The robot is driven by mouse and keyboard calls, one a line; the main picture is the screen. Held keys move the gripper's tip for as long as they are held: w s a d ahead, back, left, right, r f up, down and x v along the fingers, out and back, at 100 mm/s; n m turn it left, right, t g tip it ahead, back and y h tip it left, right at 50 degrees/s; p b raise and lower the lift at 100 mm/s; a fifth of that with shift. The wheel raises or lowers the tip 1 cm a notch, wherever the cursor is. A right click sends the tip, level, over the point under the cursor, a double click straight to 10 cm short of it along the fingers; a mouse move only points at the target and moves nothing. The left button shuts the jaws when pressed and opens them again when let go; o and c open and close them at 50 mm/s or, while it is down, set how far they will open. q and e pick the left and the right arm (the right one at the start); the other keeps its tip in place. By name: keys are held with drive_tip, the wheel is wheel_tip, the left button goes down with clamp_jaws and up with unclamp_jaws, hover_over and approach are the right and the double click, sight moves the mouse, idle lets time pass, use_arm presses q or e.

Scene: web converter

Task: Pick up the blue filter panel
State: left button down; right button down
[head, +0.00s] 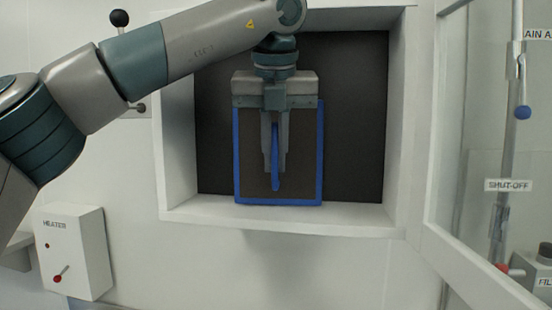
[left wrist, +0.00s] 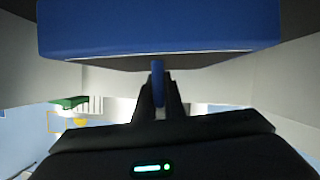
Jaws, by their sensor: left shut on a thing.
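The blue filter panel has a blue frame (head: 237,160) around a dark grey-brown face and stands upright in a white wall recess. A blue handle (head: 276,178) sticks out from the middle of its face. My left gripper (head: 275,168) is in front of the panel, with its fingers pointing down and shut on that handle. In the left wrist view the handle (left wrist: 158,85) sits between the fingertips, and the panel's blue edge (left wrist: 160,28) fills the top. The gripper hides the panel's upper edge. My right gripper is not in view.
The white recess (head: 180,120) has a dark back and a sill (head: 350,218) under the panel. A heater box (head: 75,250) with a red-tipped lever is at lower left. An open glazed door (head: 480,270) stands on the right, near a shut-off lever (head: 500,250).

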use_arm(q)
drive_tip(key=shift+r+b, duration=0.35)
drive_tip(key=shift+r, duration=0.1)
drive_tip(key=s+b, duration=1)
drive_tip(key=s, duration=0.8)
drive_tip(key=shift+r, duration=0.15)
